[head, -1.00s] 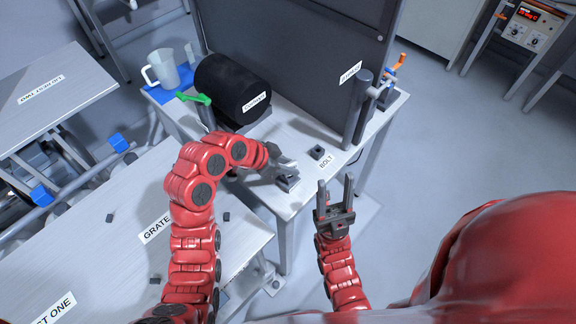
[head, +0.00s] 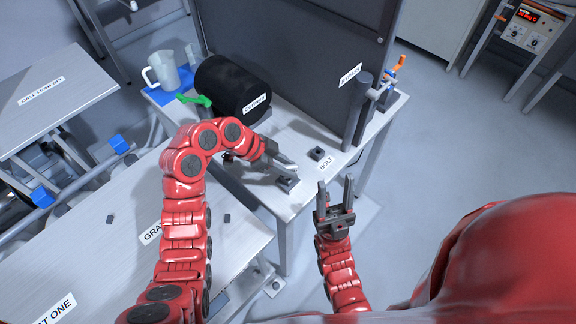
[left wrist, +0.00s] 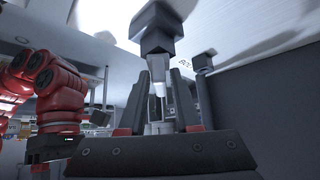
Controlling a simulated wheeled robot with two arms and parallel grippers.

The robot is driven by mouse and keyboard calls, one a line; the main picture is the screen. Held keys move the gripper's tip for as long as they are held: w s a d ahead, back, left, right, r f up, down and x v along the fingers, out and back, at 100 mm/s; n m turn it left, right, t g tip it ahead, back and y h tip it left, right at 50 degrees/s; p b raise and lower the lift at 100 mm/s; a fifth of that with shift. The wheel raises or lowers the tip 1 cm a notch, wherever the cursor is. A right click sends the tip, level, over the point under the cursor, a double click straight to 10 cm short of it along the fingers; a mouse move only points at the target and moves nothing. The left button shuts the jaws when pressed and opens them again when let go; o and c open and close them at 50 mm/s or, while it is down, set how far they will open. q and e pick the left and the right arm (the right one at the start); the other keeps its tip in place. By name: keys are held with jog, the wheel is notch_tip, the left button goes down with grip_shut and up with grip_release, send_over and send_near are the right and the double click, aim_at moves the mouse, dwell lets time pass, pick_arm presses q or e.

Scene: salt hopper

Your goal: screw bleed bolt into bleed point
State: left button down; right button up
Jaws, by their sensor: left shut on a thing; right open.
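My left gripper (head: 289,169) is at a small dark square block (head: 287,184) near the table's front edge. In the left wrist view the fingers (left wrist: 158,95) are shut on a pale metal piece (left wrist: 157,76), apparently the bleed bolt, whose far end meets the dark block (left wrist: 155,32). I cannot tell how deep it sits, or whether this block is the bleed point. A second dark block (head: 317,153) stands by the BOLT label (head: 326,162); it also shows in the left wrist view (left wrist: 203,62). My right gripper (head: 336,190) is open and empty, right of the table.
A black drum (head: 232,88), a green handle (head: 194,99) and a clear jug (head: 167,70) are at the back left. A tall dark panel (head: 310,50) closes off the back. A grey post (head: 358,110) and orange-handled valve (head: 394,68) stand at the right.

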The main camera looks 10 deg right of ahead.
pick_arm(q)
jog(key=shift+r+m+g+p, duration=0.2)
jog(key=shift+m+g+p, duration=0.1)
jog(key=shift+m+p, duration=0.15)
jog(key=shift+m+g+p, duration=0.6)
jog(key=shift+m+p, duration=0.1)
jog(key=shift+m, duration=0.15)
jog(key=shift+f+m+g+y+p, duration=0.1)
jog(key=shift+m+g+y+p, duration=0.35)
jog(key=shift+m, duration=0.15)
jog(key=shift+f, duration=0.1)
